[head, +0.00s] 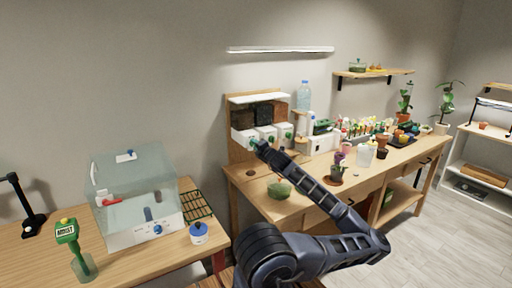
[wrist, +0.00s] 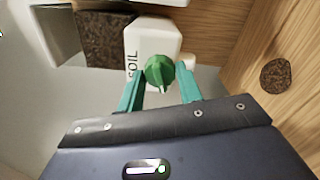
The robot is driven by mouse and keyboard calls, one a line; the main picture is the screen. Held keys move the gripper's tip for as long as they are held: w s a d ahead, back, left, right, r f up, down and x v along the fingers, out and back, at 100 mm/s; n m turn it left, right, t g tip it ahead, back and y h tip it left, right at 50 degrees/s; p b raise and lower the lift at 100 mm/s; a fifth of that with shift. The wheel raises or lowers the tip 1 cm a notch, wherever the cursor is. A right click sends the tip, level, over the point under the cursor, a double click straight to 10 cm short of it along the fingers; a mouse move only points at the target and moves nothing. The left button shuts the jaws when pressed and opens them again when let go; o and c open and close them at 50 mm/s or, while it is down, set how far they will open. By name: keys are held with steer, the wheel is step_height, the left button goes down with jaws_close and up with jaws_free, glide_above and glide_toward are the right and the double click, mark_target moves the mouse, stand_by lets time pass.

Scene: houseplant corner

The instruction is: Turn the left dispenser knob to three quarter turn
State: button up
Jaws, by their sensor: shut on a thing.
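The dispenser (head: 238,137) stands on the wooden bench with several white outlets in a row, each with a green knob. My gripper (head: 256,145) reaches up to the leftmost outlet and partly hides its knob. In the wrist view my gripper's teal fingers (wrist: 160,76) stand on both sides of the left green knob (wrist: 158,70) and are shut on it. The knob sits on a white housing (wrist: 150,38) marked SOIL. Its ridge runs roughly up and down in the wrist view, with a pale mark near the lower end.
A potted purple plant (head: 337,167) and a green bowl (head: 279,188) stand on the bench near my arm. A white bottle (head: 366,155) and several small pots stand further right. A clear box (head: 135,190) sits on the left table. The floor at right is clear.

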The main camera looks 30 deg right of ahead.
steer(key=shift+m, duration=1.1)
steer(key=o, duration=1)
steer(key=shift+s, duration=5.4)
